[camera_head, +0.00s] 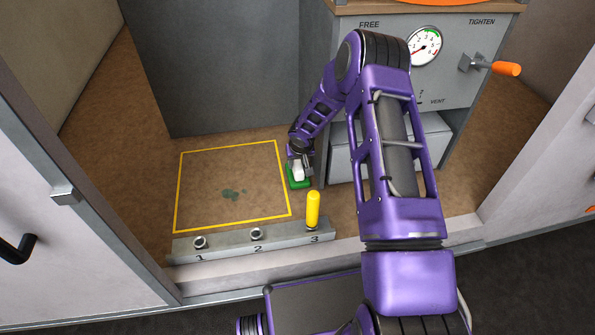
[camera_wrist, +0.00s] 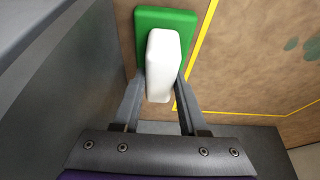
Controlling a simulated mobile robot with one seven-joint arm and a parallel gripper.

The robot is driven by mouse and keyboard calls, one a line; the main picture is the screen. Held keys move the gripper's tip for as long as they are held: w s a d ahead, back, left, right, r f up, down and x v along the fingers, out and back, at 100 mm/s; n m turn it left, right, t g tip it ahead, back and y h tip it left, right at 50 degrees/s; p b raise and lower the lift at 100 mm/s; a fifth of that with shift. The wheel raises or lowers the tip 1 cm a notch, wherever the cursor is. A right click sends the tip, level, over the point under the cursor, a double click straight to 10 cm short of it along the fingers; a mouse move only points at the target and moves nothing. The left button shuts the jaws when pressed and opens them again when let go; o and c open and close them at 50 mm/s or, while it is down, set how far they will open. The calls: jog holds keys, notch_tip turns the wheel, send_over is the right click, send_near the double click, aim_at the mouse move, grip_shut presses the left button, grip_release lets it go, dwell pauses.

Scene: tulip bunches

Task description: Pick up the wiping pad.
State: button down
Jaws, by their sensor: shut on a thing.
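The wiping pad has a green base (camera_head: 293,182) and a white block handle (camera_head: 297,172). It is at the right edge of the yellow-outlined square on the brown floor. In the wrist view the green base (camera_wrist: 148,20) lies beyond the white handle (camera_wrist: 162,62). My gripper (camera_head: 300,166) reaches down from above, and in the wrist view its two fingers (camera_wrist: 160,88) are shut on the white handle, one on each side. I cannot tell whether the base touches the floor.
The yellow outline (camera_head: 178,190) surrounds a dark green stain (camera_head: 233,194). A grey rail (camera_head: 215,240) numbered 1 to 3 runs in front, with a yellow peg (camera_head: 313,208) standing at 3. A grey cabinet (camera_head: 440,75) with gauge and orange-handled lever (camera_head: 505,69) stands right.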

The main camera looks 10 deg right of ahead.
aim_at(297, 162)
notch_tip(297, 162, up, 10)
jog(key=shift+r+p, duration=0.1)
jog(key=shift+p, duration=0.55)
jog(key=c, duration=1.2)
grip_release()
grip_shut()
